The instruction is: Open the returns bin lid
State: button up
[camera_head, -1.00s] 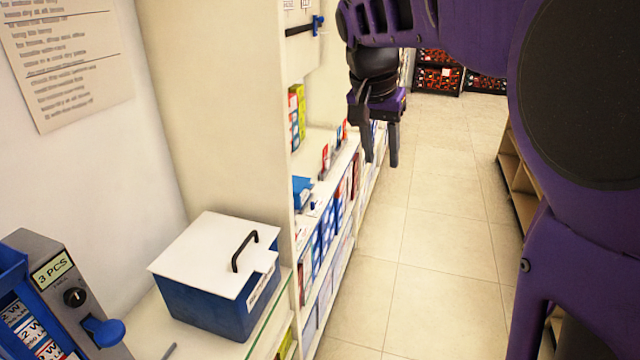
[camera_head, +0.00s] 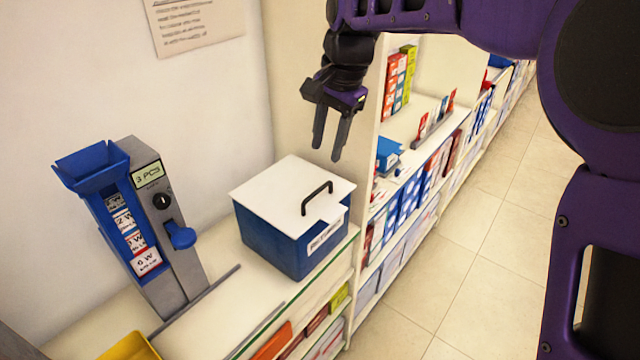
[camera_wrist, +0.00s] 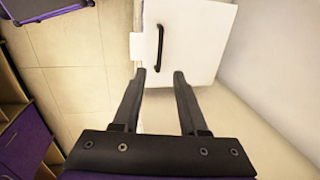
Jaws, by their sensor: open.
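The returns bin (camera_head: 283,240) is a blue box on the white counter. Its flat white lid (camera_head: 283,190) lies shut on top and carries a black arched handle (camera_head: 317,198). My gripper (camera_head: 330,150) is open and empty, above the lid near its back right side, apart from it. In the wrist view, the white lid (camera_wrist: 190,45) and the black handle (camera_wrist: 158,48) show beyond the open fingertips (camera_wrist: 160,75). The handle lies just past the left fingertip.
A grey dispenser (camera_head: 170,225) with a blue hopper and blue knob stands left of the bin. A yellow tray (camera_head: 130,347) is at the front left. Stocked shelves (camera_head: 420,160) run to the right of the bin, beside open tiled floor (camera_head: 480,240).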

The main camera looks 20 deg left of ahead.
aim_at(317, 191)
jog(key=f, duration=0.3)
jog(key=a+f, duration=0.1)
jog(key=f, duration=0.3)
jog(key=a+f+b, duration=0.1)
jog(key=f, duration=0.2)
jog(key=shift+w+f, duration=0.2)
jog(key=shift+w, duration=0.05)
grip_shut()
dwell(0.9)
